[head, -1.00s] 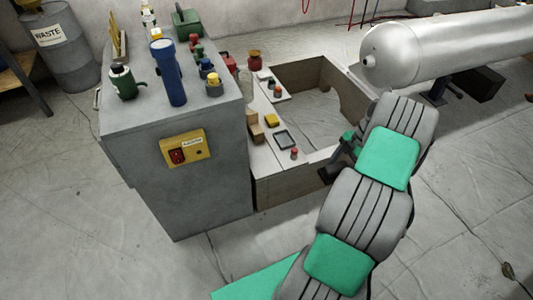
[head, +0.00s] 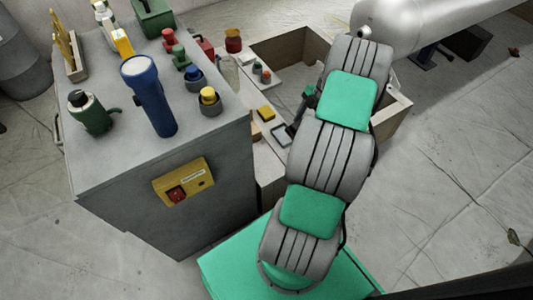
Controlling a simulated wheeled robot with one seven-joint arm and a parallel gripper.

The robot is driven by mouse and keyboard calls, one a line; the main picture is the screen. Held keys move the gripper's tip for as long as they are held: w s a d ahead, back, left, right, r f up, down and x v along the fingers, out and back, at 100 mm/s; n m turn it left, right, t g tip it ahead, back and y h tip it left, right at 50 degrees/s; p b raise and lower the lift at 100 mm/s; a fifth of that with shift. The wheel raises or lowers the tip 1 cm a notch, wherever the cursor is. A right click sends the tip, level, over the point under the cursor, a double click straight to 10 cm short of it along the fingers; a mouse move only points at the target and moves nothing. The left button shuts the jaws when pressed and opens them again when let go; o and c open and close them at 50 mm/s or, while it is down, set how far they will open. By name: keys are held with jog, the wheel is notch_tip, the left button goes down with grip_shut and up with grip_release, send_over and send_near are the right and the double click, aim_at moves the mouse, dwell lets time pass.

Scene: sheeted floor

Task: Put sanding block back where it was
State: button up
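I cannot say for sure which thing is the sanding block. A small yellow block (head: 266,113) lies on the low pale bench, and a tan block (head: 256,133) is beside it, towards the grey cabinet. My arm hides most of the gripper. Its fingers, and anything between them, cannot be made out.
The grey cabinet (head: 215,210) stands left of my arm. The bench surrounds a square opening. A large silver tank (head: 420,20) lies behind.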

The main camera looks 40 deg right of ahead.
jog(key=b, duration=0.2)
send_near(269, 163)
jog(key=shift+a+f+b, duration=1)
jog(key=shift+f+b, duration=0.1)
jog(key=shift+f, duration=0.05)
jog(key=shift+w+a+f+b, duration=0.15)
jog(key=shift+f+b, duration=0.7)
jog(key=shift+f, duration=0.7)
jog(key=shift+f, duration=0.2)
jog(key=o, duration=1.4)
jog(key=shift+o, duration=0.2)
jog(key=shift+r, duration=0.1)
jog(key=p+v, duration=0.4)
jog(key=v, duration=0.8)
jog(key=shift+r, duration=0.15)
